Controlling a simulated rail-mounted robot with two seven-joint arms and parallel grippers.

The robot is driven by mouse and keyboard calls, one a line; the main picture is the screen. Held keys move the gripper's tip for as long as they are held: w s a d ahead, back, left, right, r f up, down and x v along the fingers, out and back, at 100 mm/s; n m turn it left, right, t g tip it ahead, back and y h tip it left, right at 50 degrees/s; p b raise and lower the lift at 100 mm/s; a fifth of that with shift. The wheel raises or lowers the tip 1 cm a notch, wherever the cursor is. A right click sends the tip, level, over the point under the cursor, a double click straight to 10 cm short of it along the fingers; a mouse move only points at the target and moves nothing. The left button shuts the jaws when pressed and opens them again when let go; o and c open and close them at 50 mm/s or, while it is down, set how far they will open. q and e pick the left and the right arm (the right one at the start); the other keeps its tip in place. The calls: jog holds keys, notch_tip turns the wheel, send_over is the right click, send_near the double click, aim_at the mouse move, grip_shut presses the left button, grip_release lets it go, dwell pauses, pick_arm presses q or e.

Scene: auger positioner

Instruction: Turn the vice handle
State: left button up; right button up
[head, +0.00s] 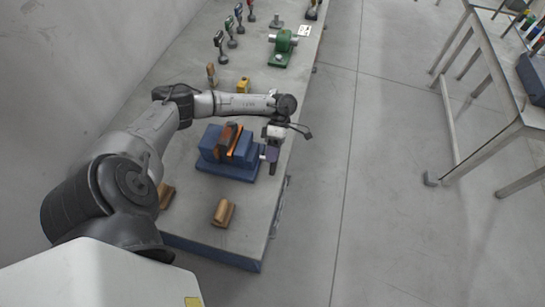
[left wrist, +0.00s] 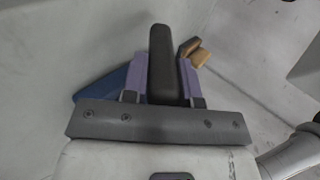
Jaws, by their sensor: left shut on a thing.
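The blue vice (head: 212,143) with an orange-brown workpiece or jaw faces (head: 236,142) sits on the grey bench. Part of its blue body also shows behind the fingers in the left wrist view (left wrist: 92,93). My left gripper (head: 270,158) is at the vice's right end, near the bench's right edge, pointing down. In the left wrist view its two purple fingers (left wrist: 160,80) are shut on a dark grey bar, the vice handle (left wrist: 161,55), which stands between them. In the head view the handle is mostly hidden by the gripper. My right gripper is in neither view.
Wooden blocks lie on the bench (head: 263,222) near the vice, one at the front (head: 223,212) and one at the left (head: 165,196). A yellow object (head: 243,86), a green machine (head: 282,48) and several drills stand farther back.

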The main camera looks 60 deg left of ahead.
pick_arm(q)
jog(key=o, duration=0.9)
jog(key=b+v, duration=0.1)
jog(key=v, duration=1.3)
jog(key=shift+b, duration=0.3)
jog(key=shift+f, duration=0.1)
